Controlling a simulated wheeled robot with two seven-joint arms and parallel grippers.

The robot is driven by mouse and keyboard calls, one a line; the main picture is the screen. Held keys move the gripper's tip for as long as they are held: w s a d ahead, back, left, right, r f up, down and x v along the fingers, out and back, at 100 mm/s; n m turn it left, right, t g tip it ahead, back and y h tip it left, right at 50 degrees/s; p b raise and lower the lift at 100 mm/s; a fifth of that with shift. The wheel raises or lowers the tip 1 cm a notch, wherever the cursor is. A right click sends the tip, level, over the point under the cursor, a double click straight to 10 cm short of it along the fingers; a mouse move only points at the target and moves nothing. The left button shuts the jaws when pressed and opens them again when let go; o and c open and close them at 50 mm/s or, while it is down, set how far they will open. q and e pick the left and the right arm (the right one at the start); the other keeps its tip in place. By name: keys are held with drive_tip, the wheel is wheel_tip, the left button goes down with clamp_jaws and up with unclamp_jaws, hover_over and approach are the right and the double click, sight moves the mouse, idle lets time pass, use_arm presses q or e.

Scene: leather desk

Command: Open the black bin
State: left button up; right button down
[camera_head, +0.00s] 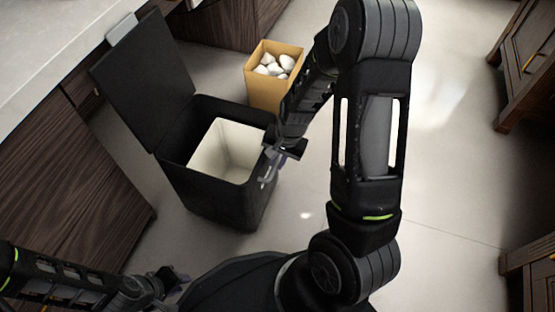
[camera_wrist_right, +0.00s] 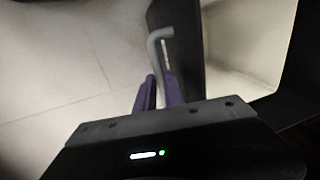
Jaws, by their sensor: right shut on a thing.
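The black bin (camera_head: 215,200) stands on the floor left of centre in the head view, with a pale inner liner visible. Its lid (camera_head: 140,85) is raised and leans back to the left, so the bin is open. A light grey handle (camera_head: 266,175) sits at the bin's right side. My right gripper (camera_head: 275,162) is shut on the handle; the wrist view shows its purple fingers (camera_wrist_right: 158,92) around the bent handle (camera_wrist_right: 161,48). My left gripper (camera_head: 177,280) is low at the left, away from the bin, and its opening is unclear.
A yellow box (camera_head: 268,94) with several white lumps (camera_head: 272,66) stands behind the bin. A dark wooden cabinet (camera_head: 75,185) with a pale top is close on the left. The floor (camera_head: 450,150) to the right is clear, with wooden furniture (camera_head: 525,70) at the far right.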

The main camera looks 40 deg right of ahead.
idle(0.7)
